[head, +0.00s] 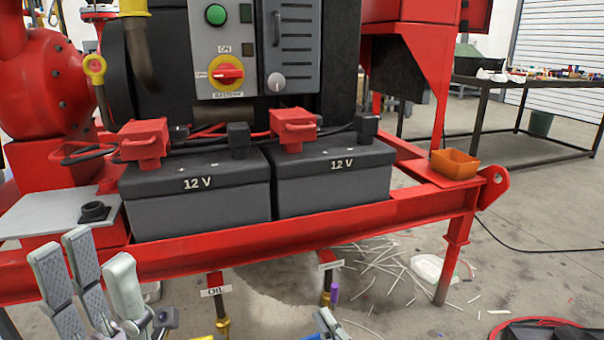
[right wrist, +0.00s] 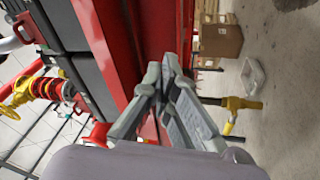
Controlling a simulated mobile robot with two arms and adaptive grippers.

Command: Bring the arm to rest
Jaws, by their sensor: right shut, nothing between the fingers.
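My left gripper (head: 92,248) is at the lower left of the head view, in front of the red skid frame. Its fingers point up and stand apart from the thumb, with nothing seen between them. My right gripper (right wrist: 162,70) is shut and empty in the right wrist view, its fingertips close to a red beam. In the head view only a small grey tip of it (head: 328,322) shows at the bottom edge; the rest of that arm is out of the picture.
The red skid rail (head: 330,226) runs across in front of two 12 V batteries (head: 200,195) with red terminal covers. A grey plate with a black cap (head: 95,211) is near my left gripper. An orange bin (head: 455,164) sits at the right corner. Labelled pipes (head: 222,322) hang below the rail.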

